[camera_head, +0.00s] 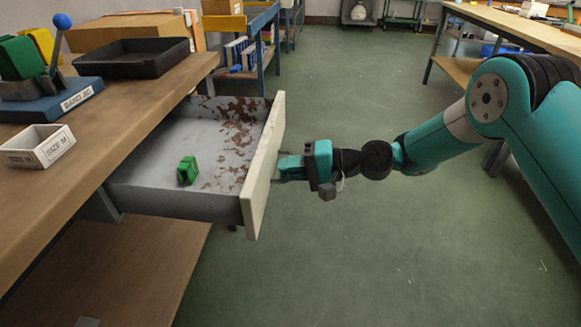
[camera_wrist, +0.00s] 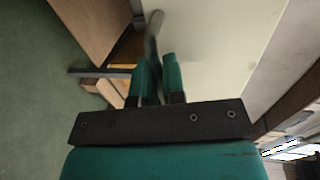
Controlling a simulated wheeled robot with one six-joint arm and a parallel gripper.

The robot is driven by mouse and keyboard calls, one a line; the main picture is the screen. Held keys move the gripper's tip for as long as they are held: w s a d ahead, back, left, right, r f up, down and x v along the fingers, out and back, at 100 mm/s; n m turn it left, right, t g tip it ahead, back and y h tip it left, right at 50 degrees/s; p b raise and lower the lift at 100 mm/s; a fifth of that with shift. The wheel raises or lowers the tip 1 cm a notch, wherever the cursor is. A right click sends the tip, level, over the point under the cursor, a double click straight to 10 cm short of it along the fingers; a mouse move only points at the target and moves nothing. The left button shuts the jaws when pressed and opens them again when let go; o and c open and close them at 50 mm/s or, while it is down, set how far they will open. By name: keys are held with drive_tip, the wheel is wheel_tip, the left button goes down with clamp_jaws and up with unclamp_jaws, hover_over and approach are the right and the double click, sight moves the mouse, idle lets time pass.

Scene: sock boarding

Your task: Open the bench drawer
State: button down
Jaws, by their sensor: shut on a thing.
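The bench drawer (camera_head: 262,165) stands well out from the workbench (camera_head: 130,110), with its grey inside showing rust-brown patches. A small green block (camera_head: 187,170) lies on the drawer floor. My gripper (camera_head: 284,168) is at the outer face of the drawer front. In the wrist view my gripper's two teal fingers (camera_wrist: 157,80) are closed around the drawer's handle (camera_wrist: 154,40), a grey bar in front of the pale drawer front (camera_wrist: 215,50). In the head view the handle is mostly hidden behind the fingers.
On the bench are a white "SIZE M" tray (camera_head: 38,147), a black tray (camera_head: 130,58) and a blue "BAND JIG" (camera_head: 60,98) with a lever. A second bench (camera_head: 530,30) stands at the right. The green floor (camera_head: 350,250) between is clear.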

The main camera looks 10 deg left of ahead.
drive_tip(key=c, duration=1.2)
unclamp_jaws()
drive_tip(key=shift+c, duration=0.2)
drive_tip(key=p+v, duration=0.2)
drive_tip(key=v, duration=1.5)
drive_tip(key=shift+d, duration=0.2)
drive_tip(key=shift+r, duration=0.1)
